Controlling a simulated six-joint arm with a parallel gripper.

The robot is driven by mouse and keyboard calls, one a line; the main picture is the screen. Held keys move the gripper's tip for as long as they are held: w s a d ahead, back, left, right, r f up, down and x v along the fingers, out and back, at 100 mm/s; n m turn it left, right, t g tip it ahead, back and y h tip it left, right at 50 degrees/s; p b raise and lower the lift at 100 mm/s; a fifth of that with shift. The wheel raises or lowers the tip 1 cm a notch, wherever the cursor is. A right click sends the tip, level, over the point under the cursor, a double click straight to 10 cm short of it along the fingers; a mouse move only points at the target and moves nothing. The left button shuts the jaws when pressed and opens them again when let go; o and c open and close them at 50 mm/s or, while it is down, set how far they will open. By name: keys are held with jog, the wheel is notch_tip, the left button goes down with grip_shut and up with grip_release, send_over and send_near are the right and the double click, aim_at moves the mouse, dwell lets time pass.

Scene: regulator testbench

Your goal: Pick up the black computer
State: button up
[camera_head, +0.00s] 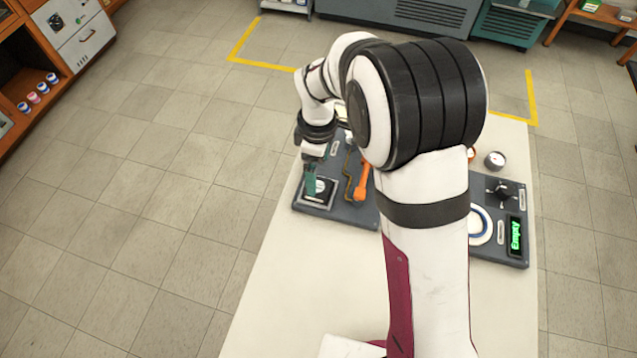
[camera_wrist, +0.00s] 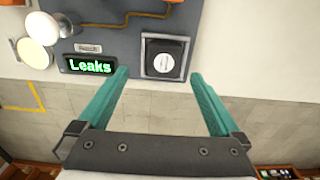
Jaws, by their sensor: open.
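A small black device with a round white face, which looks like the black computer (camera_wrist: 164,57), sits in a pale-rimmed square holder on the grey test panel (camera_wrist: 215,20). In the head view, the computer (camera_head: 319,189) shows at the panel's left front, partly hidden by my gripper (camera_head: 312,188). My gripper has teal fingers, spread open and empty. In the wrist view, my gripper (camera_wrist: 159,75) has its fingertips to either side of the computer, just short of its lower edge. I cannot tell the height gap between them.
A green "Leaks" display (camera_wrist: 90,65) and white round discs (camera_wrist: 34,53) lie left of the computer in the wrist view. An orange tool-like part (camera_head: 361,182) stands beside it in the head view. A second panel with an "Empty" display (camera_head: 515,236) is at right. The white table front (camera_head: 290,290) is clear.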

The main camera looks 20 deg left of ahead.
aim_at(318, 186)
jog(key=f, duration=0.5)
jog(key=shift+s+f, duration=0.15)
jog(key=shift+s, duration=0.15)
grip_shut()
jog(key=shift+d+r, duration=0.15)
jog(key=shift+r, duration=1)
jog(key=shift+d+r, duration=0.15)
jog(key=shift+r, duration=1)
jog(key=d+r, duration=0.6)
jog(key=d, duration=0.4)
notch_tip(318, 186, up, 10)
jog(key=d, duration=0.1)
jog(key=shift+r, duration=0.25)
jog(key=shift+w+d, duration=0.1)
